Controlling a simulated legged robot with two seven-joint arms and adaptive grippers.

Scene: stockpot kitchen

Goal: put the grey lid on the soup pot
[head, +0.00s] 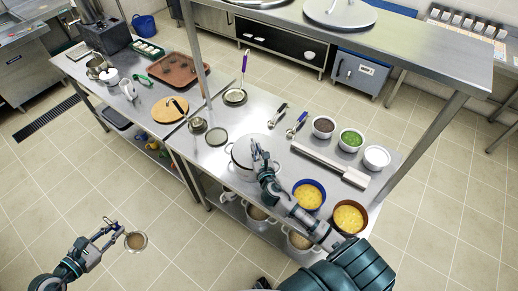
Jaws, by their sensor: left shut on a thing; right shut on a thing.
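The soup pot (233,165) stands on the steel counter, a light metal pot with a side handle at its left. The grey lid (241,153) shows as a pale disc at the pot's top, partly hidden by my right gripper (257,150). My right gripper is shut at the middle of the lid, on what looks like its knob. I cannot tell whether the lid rests on the rim or hangs just above it. My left gripper (119,232) is shut on a small round metal vessel with brown contents (136,241), held out over the floor, away from the counter.
Yellow-filled pots (309,194) stand right of the soup pot, near my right arm. A long steel tray (330,164) and small bowls (350,139) lie behind them. A post (195,55) and overhead shelf (425,45) frame the counter. A wooden board (164,109) lies left.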

